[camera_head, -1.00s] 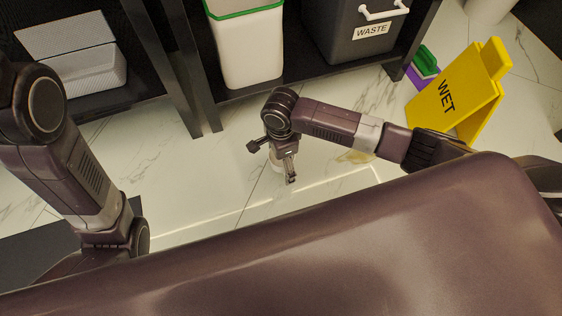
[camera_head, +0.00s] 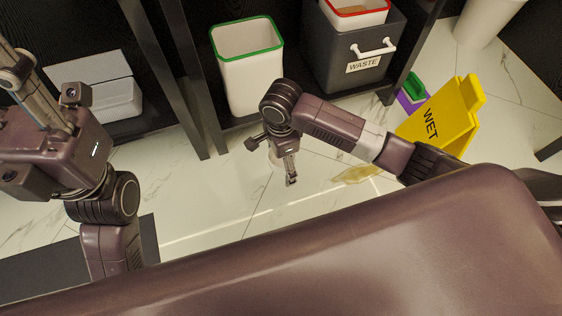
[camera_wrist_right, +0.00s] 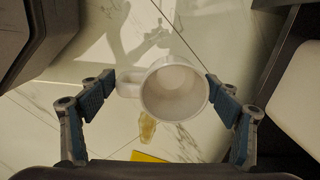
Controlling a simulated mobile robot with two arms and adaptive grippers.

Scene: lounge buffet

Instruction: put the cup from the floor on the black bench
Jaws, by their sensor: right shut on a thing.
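A white cup with a handle (camera_wrist_right: 175,88) is between the fingers of my right gripper (camera_wrist_right: 160,95), which is shut on it. The right wrist view looks into the cup's open mouth, with its handle at the left finger. In the head view, my right gripper (camera_head: 290,176) points down over the marble floor, and a small pale part of the cup (camera_head: 275,158) shows behind it. The gap between cup and floor is hard to judge. My left arm is at the left; its finger opening cannot be made out. No black bench can be identified with certainty.
A green-rimmed white bin (camera_head: 250,75) and a grey waste bin (camera_head: 355,75) stand in a black-framed unit. A yellow wet-floor sign (camera_head: 440,118) stands right, near a yellowish spill (camera_head: 355,174). A dark flat surface (camera_head: 75,268) lies lower left. Floor between is clear.

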